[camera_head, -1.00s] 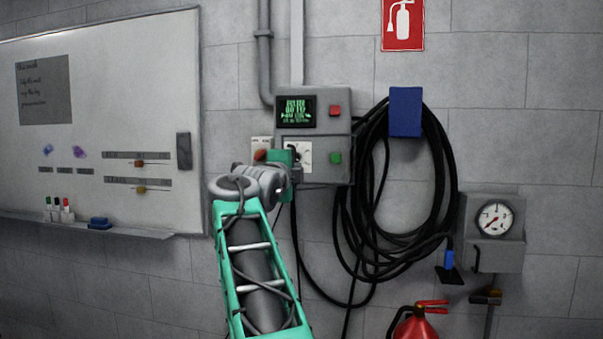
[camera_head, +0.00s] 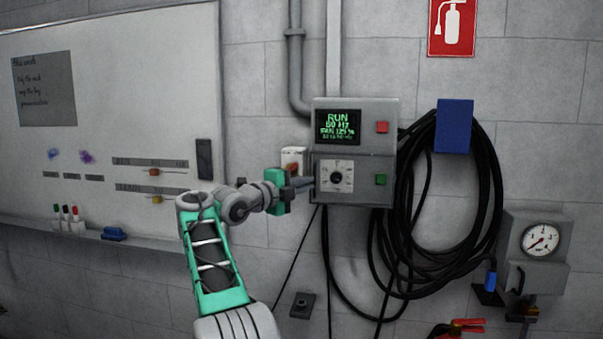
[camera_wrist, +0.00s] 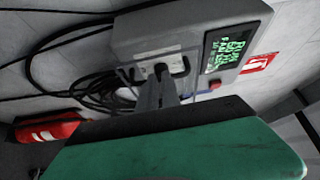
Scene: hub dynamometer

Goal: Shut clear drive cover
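The grey drive box (camera_head: 388,112) hangs on the wall, with a lit green screen (camera_head: 338,127) reading RUN. Its lower half has a pale dial plate (camera_head: 337,176) with a dark knob. My gripper (camera_head: 309,183) is at the box's left edge, level with the dial. In the wrist view my gripper's fingers (camera_wrist: 160,88) lie close together and look shut. They point at the dial area of the drive box (camera_wrist: 135,40) and partly hide it. No held object shows between them.
A red button (camera_head: 382,127) and green button (camera_head: 381,179) are on the box's right side. Coiled black cables (camera_head: 492,200) hang from a blue holder (camera_head: 455,126) to the right. A whiteboard (camera_head: 110,90) is on the left. A gauge (camera_head: 540,240) is at the lower right.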

